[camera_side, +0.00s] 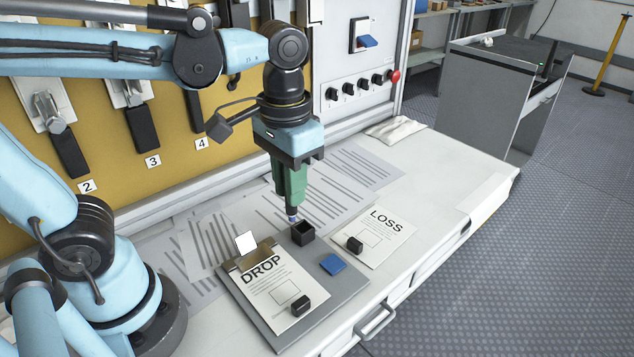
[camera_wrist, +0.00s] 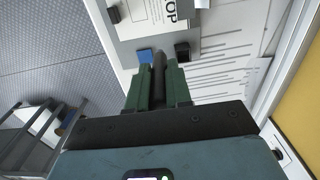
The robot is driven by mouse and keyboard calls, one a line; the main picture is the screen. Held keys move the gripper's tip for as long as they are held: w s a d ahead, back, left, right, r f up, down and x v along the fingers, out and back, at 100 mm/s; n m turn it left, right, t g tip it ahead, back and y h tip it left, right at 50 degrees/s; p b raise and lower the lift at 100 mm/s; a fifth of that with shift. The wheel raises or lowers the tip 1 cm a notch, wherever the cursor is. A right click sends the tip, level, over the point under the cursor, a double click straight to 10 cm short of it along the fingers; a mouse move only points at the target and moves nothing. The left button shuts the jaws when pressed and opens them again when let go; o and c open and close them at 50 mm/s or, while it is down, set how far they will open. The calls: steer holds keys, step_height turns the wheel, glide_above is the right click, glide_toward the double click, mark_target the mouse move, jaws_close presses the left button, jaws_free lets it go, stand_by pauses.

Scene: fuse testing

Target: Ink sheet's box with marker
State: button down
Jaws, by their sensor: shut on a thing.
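My gripper (camera_side: 291,196) points down with its green fingers shut on a dark marker (camera_side: 291,214) with a purple tip. The tip is just above and left of a small black open holder (camera_side: 303,236); I cannot tell if it is inside the rim. In the wrist view the marker (camera_wrist: 158,78) sits between the fingers. A DROP sheet (camera_side: 268,282) lies on a grey clipboard (camera_side: 335,292), with a printed box (camera_side: 284,291) partly covered by a black block (camera_side: 300,306). A LOSS sheet (camera_side: 390,236) lies to the right, with a box (camera_side: 371,238) beside another black block (camera_side: 354,244).
A blue pad (camera_side: 332,264) lies on the clipboard's right side. A white upright square (camera_side: 246,242) stands at its clip. Printed lined sheets (camera_side: 345,176) cover the bench behind. A white cloth (camera_side: 395,130) lies at the back. The bench's right end is clear.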

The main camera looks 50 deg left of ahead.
steer(key=s+d+f, duration=0.4)
steer(key=s, duration=0.3)
steer(key=shift+a+f, duration=0.15)
steer(key=shift+f, duration=3.2)
steer(key=shift+w+f, duration=0.15)
steer(key=shift+w, duration=0.85)
steer(key=shift+w+f, duration=0.1)
steer(key=shift+w, duration=0.85)
steer(key=shift+s, duration=1.6)
step_height(320, 180, up, 8)
steer(key=shift+s, duration=0.35)
steer(key=shift+f, duration=0.15)
